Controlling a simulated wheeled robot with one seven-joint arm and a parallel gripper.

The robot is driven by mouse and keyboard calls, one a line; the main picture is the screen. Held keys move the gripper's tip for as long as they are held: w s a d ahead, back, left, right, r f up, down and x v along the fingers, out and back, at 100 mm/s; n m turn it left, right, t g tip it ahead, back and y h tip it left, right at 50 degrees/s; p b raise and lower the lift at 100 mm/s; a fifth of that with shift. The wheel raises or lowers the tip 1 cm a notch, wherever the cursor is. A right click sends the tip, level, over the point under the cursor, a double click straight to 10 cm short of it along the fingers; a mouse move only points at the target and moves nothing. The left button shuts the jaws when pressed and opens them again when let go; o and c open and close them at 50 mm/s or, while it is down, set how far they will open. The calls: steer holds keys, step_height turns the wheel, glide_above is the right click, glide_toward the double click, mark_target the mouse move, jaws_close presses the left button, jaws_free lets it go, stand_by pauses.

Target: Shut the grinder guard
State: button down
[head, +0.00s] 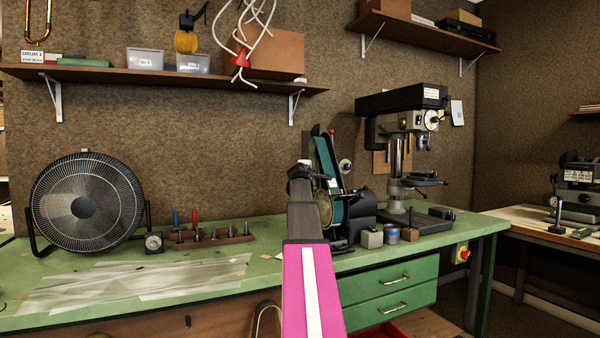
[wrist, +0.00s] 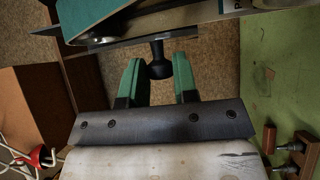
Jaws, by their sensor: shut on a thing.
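The belt grinder (head: 325,162) stands upright on the green bench in the head view, with a teal belt and dark body. My arm reaches up in front of it and hides its lower left side. In the wrist view, my gripper (wrist: 158,70) has its two green fingers on either side of a black knob (wrist: 159,60) and is shut on it. The knob sits against the long edge of a pale metal part with a dark rim (wrist: 180,18), which looks like the grinder guard. How far the guard stands open cannot be told.
A large fan (head: 84,203) and a tool rack (head: 211,237) stand left on the bench (head: 270,236). A drill press (head: 400,150) and small tins (head: 391,234) stand right. A shelf with dangling white cables (head: 250,40) hangs above. Bench front left lies under clear sheeting.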

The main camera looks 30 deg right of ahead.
steer(key=shift+s+d, duration=0.35)
steer(key=shift+d, duration=0.55)
steer(key=shift+d, duration=0.15)
steer(key=c, duration=0.9)
jaws_free()
steer(key=shift+s, duration=0.1)
steer(key=v, duration=1.1)
steer(key=shift+a, duration=0.2)
